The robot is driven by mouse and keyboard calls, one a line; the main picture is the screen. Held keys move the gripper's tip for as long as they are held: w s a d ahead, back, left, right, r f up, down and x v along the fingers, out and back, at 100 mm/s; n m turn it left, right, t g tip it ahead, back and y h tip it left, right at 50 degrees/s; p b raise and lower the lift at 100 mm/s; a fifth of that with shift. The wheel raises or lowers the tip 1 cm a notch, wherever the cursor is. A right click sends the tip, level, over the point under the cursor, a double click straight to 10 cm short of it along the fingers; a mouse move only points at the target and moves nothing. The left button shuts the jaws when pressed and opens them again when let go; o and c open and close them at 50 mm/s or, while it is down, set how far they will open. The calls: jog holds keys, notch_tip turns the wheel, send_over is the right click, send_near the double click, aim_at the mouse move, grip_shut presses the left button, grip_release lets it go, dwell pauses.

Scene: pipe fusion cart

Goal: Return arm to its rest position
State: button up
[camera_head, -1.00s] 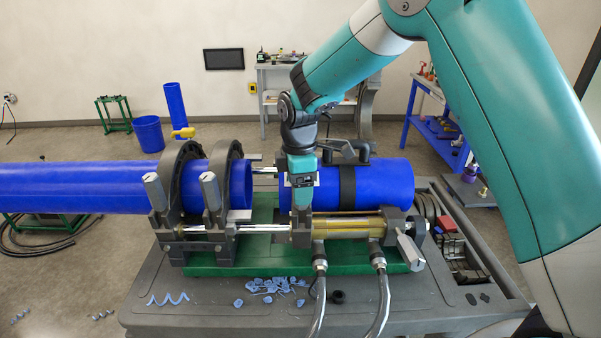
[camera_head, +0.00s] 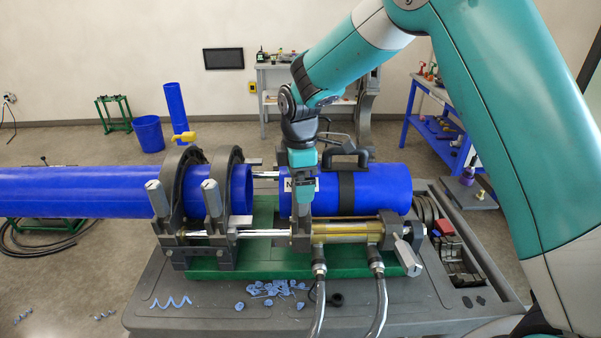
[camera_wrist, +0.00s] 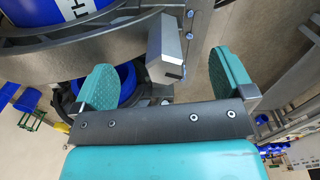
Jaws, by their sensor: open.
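My arm reaches from the upper right over the pipe fusion cart (camera_head: 215,318). My gripper (camera_head: 302,195) points down in front of the near end of the short blue pipe (camera_head: 384,188), above the fusion machine's rods. In the wrist view its two teal fingers (camera_wrist: 163,78) stand wide apart with nothing held between them. A grey clamp block (camera_wrist: 166,48) shows between and beyond the fingers. I cannot tell from the head view how far the fingertips are from the rod carriage below them.
A long blue pipe (camera_head: 80,190) lies through two dark clamp rings (camera_head: 222,185) at the left. A black handle (camera_head: 345,160) tops the short pipe's band. Hoses (camera_head: 381,300) and blue shavings (camera_head: 275,288) are at the cart's front. Free room lies above the machine.

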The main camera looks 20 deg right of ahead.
notch_tip(320, 180, up, 3)
jog(key=shift+s+p, duration=0.15)
jog(key=shift+p, duration=0.65)
jog(key=shift+a+f, duration=0.1)
jog(key=shift+s, duration=0.1)
jog(key=s+a+m+y+b, duration=0.1)
jog(key=s+m+b, duration=0.3)
jog(key=s, duration=1.1)
jog(key=s+a+m+y+b, duration=0.2)
jog(key=s+m+b, duration=0.3)
jog(key=s, duration=1.1)
jog(key=shift+a+r+y+b, duration=0.3)
jog(key=shift+y+b, duration=0.3)
jog(key=shift+b, duration=0.6)
jog(key=shift+s, duration=0.15)
jog(key=shift+w+a, duration=0.2)
jog(key=shift+a, duration=0.1)
